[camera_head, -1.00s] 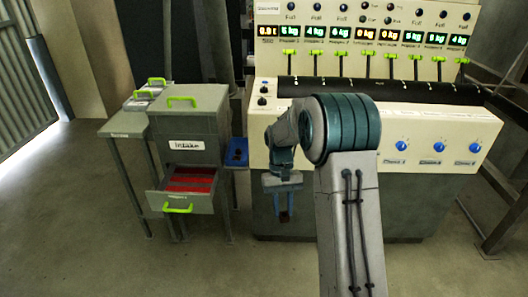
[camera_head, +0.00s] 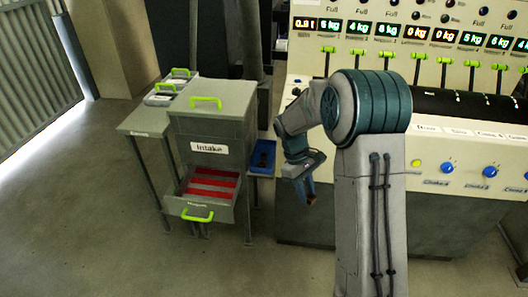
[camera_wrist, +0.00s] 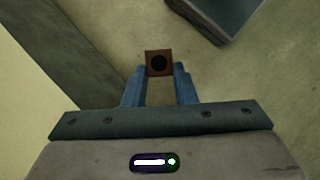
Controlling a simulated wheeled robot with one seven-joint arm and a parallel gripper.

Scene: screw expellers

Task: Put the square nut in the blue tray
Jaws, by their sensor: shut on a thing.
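A brown square nut (camera_wrist: 159,57) with a dark round hole sits between the fingertips of my gripper (camera_wrist: 161,72) in the wrist view. The two blue fingers are shut on its sides. In the head view my gripper (camera_head: 312,199) hangs in the air in front of the cream machine, to the right of the blue tray and a little lower in the picture. The blue tray (camera_head: 263,155) is on a small stand at the right side of the grey cabinet. Small dark items seem to lie in it, too small to tell.
The grey cabinet (camera_head: 211,124) labelled Intake has an open lower drawer (camera_head: 187,210) with red strips inside. A side table (camera_head: 146,122) with lidded boxes stands to its left. The cream machine (camera_head: 446,158) with knobs and displays fills the right. The floor in front is clear.

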